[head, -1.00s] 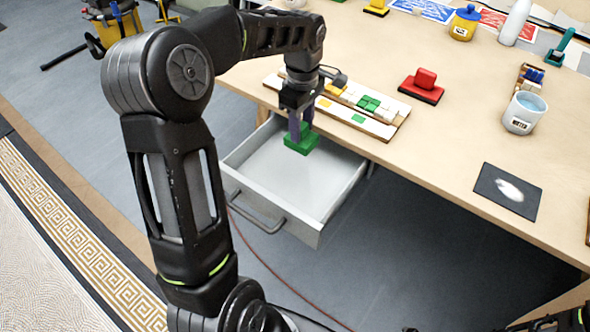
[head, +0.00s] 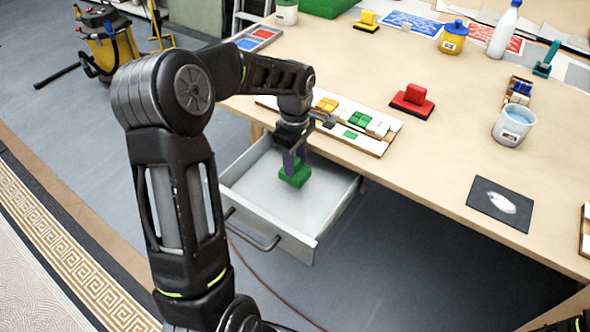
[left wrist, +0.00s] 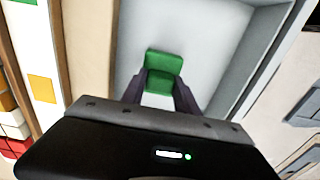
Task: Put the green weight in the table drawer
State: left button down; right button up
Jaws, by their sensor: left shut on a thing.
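The green weight (head: 295,174) is a block with a wider base, over or in the open table drawer (head: 245,196). My left gripper (head: 295,160) points down and is shut on the weight's upper part. In the left wrist view the weight (left wrist: 164,66) sits between the two fingers, with the pale drawer floor (left wrist: 205,40) behind it. I cannot tell whether its base touches the drawer floor. The drawer is grey-white, pulled out from under the table, with a dark handle at its front. My right gripper is not clearly seen.
The table (head: 400,165) carries a mosaic panel with tiles (head: 385,133) just above the drawer. A red weight (head: 412,100), a white cup (head: 513,124) and a dark card (head: 500,203) stand or lie further right. The drawer looks otherwise empty.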

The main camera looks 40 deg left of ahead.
pick_arm(q)
jog(key=shift+f, duration=1.8)
jog(key=shift+f, duration=0.25)
jog(key=c, duration=0.9)
grip_release()
jog(key=shift+r, duration=0.15)
notch_tip(320, 180, up, 12)
jog(key=shift+r, duration=0.1)
